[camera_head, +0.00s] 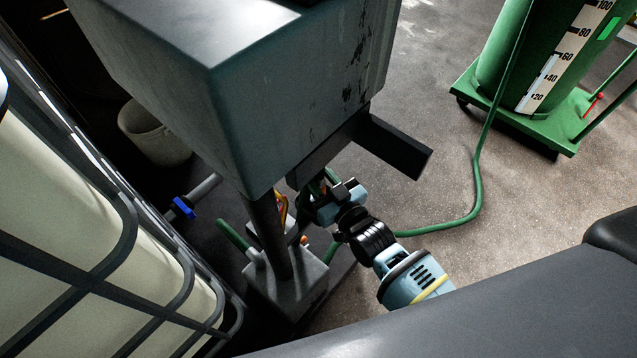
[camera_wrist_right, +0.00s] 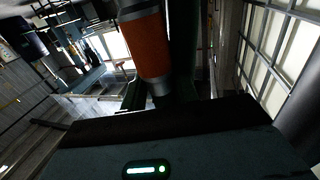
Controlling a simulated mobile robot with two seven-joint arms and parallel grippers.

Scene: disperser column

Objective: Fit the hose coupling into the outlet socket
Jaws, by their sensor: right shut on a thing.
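My right arm comes in from the lower right in the head view. Its gripper (camera_head: 325,200) is under the front edge of the grey-green housing (camera_head: 240,90), close to the dark column. In the right wrist view the gripper (camera_wrist_right: 160,98) is shut on the hose coupling (camera_wrist_right: 148,45), an orange cylinder with grey ends. The coupling is mostly hidden in the head view. A green hose (camera_head: 477,190) runs across the floor toward the gripper. I cannot make out the outlet socket, nor whether the coupling touches it. My left gripper is not in view.
A green wheeled tank (camera_head: 510,60) with a level scale stands at the upper right. A caged white container (camera_head: 50,200) fills the left, beside a pipe with a blue valve handle (camera_head: 184,207). A white bucket (camera_head: 150,135) stands behind. A dark bar (camera_head: 395,148) juts out above my wrist.

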